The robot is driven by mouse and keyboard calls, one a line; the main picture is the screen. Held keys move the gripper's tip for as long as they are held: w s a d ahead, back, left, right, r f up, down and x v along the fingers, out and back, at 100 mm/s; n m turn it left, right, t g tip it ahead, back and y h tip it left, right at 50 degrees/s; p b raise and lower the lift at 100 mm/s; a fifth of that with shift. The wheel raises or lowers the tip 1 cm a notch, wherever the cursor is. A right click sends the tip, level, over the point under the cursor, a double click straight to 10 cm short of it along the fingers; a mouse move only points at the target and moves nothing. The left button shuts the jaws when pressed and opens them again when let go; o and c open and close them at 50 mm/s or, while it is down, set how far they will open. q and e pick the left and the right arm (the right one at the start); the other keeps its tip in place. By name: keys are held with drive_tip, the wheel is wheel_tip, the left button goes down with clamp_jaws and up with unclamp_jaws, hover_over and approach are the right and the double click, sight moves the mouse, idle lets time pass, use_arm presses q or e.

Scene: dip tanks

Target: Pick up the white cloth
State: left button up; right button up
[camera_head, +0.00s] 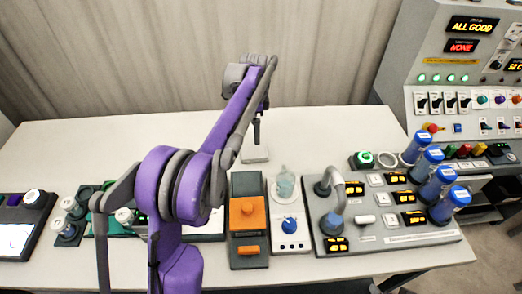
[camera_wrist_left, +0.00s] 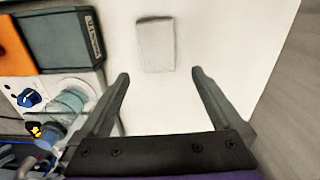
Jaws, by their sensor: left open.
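The white cloth (camera_head: 255,155) lies flat on the white table, behind the row of devices. In the left wrist view it is a small greyish-white rectangle (camera_wrist_left: 156,46) just beyond the fingertips, roughly centred between them. My left gripper (camera_wrist_left: 160,73) is open with nothing between its fingers. In the head view my left gripper (camera_head: 257,138) points down close to the cloth and hides part of it. I cannot tell its exact height above the table. My right gripper is not in view.
An orange and dark grey device (camera_head: 248,218) and a white unit with a blue knob (camera_head: 290,226) and a clear glass vessel (camera_head: 286,183) stand in front of the cloth. Blue-capped cylinders (camera_head: 438,180) stand at the right. The table (camera_head: 330,125) around the cloth is bare.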

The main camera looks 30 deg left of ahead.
sight(254, 152)
use_arm(q)
drive_tip(key=f, duration=0.6)
drive_tip(key=s+f, duration=0.1)
drive_tip(key=f, duration=0.3)
drive_tip(key=shift+a, duration=0.15)
drive_tip(key=c, duration=1.1)
wheel_tip(254, 152, up, 10)
drive_tip(key=o, duration=0.7)
drive_tip(key=c, duration=0.5)
